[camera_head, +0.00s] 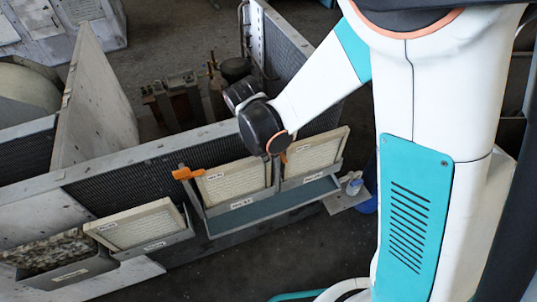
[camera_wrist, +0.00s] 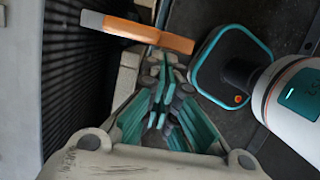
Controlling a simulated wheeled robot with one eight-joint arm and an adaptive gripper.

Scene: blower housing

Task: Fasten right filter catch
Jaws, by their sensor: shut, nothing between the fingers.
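The right filter catch is an orange lever (camera_wrist: 150,34) with a pale grey end, lying across the top of the wrist view. In the head view only a small orange part of it (camera_head: 283,157) shows beside my wrist. My gripper (camera_wrist: 163,62) has teal fingers drawn together, shut and empty, with the tips just below the lever's orange part; I cannot tell whether they touch it. The right filter (camera_head: 318,154) is a pale framed panel seated right of the catch. The left filter (camera_head: 234,184) sits beside it, with its orange catch (camera_head: 186,173) at its upper left corner.
A dark mesh wall (camera_head: 130,180) runs behind the filters. A grey tray (camera_head: 272,205) lies below them. Another pale filter (camera_head: 140,226) and a dirty one (camera_head: 52,250) stand at lower left. A small shelf with bottles (camera_head: 350,196) is at the right.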

